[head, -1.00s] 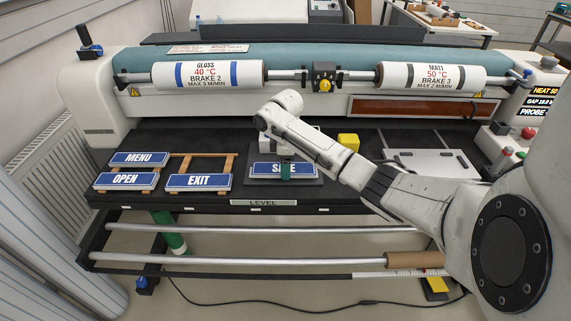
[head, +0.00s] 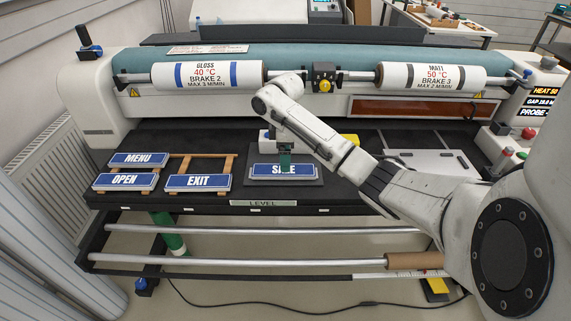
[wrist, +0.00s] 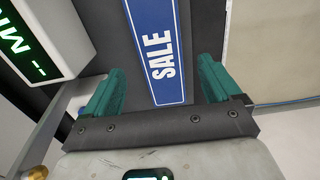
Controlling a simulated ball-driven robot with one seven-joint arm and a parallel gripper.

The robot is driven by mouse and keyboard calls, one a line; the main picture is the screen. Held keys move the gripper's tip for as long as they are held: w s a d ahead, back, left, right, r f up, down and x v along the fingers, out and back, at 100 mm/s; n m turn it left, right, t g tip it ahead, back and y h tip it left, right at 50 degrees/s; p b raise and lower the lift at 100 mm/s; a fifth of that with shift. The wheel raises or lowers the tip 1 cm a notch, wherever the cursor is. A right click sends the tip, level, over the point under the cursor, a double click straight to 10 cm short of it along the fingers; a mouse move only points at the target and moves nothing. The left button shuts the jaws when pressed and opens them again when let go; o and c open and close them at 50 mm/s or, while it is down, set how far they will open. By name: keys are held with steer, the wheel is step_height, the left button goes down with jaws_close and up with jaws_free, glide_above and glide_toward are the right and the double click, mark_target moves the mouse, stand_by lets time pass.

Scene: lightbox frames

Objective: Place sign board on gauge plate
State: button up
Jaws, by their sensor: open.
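The blue and white SALE sign board (head: 268,171) lies on a dark grey plate (head: 316,179), which I take for the gauge plate, at the middle front of the black table. In the wrist view the sign board (wrist: 158,30) appears flat between my fingers, with a gap on both sides. My gripper (head: 285,167) is open just above the sign board and hides part of its lettering. Its green fingers also show in the wrist view (wrist: 160,68). A box with a lit green display (wrist: 35,38) stands beside the plate; its reading is partly cut off.
MENU (head: 139,159), OPEN (head: 125,180) and EXIT (head: 198,181) signs rest on wooden racks to the left. A yellow block (head: 349,139) sits behind my arm. A silver plate (head: 430,162) lies at the right. The roller machine (head: 200,103) stands behind.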

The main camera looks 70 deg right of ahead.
step_height(320, 180, up, 8)
steer(key=f+p, duration=0.1)
steer(key=w+a+f+t+y, duration=0.15)
steer(key=w+a, duration=0.25)
steer(key=a, duration=0.4)
steer(key=w+a+f+t, duration=0.1)
steer(key=w+a+f, duration=0.25)
steer(key=a, duration=0.35)
steer(key=a+f+m+y, duration=0.1)
steer(key=a+f, duration=0.3)
steer(key=a, duration=1)
steer(key=s+a+f+m, duration=0.2)
steer(key=s+a+f, duration=0.4)
steer(key=s+a, duration=0.3)
steer(key=s+d+f+m+h, duration=0.1)
steer(key=s, duration=0.7)
steer(key=s+d+f+m+g+h, duration=0.1)
steer(key=s, duration=0.7)
steer(key=shift+d+h, duration=0.35)
steer(key=shift+a+g, duration=0.15)
steer(key=shift+g, duration=0.1)
